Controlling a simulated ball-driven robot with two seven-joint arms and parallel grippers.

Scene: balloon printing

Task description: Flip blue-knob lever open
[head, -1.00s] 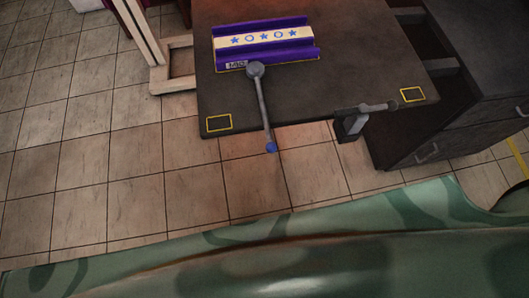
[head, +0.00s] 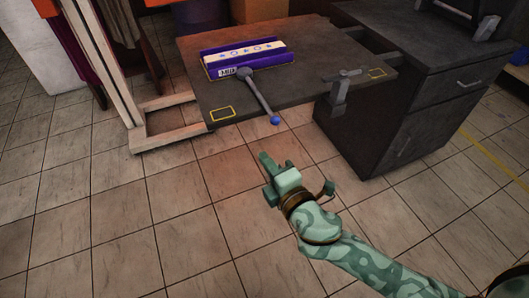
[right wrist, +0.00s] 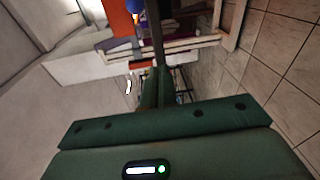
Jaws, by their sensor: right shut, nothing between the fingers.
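The lever (head: 260,97) is a grey rod on a round grey hub at the front of the purple holder (head: 227,65). Its blue knob (head: 275,120) hangs out past the table's front edge, toward me. My right gripper (head: 265,158) is below and slightly left of the knob in the head view, apart from it in the picture. Its green fingers are shut and empty; they also show in the right wrist view (right wrist: 157,77). A dark bar crosses above them there, and I cannot tell what it is. My left gripper is out of view.
The dark table (head: 290,93) carries yellow-outlined squares and a grey clamp-like fitting (head: 340,90) at its front edge. A dark drawer cabinet (head: 400,110) stands at the right. A wooden frame (head: 170,122) stands at the left. The tiled floor in front is clear.

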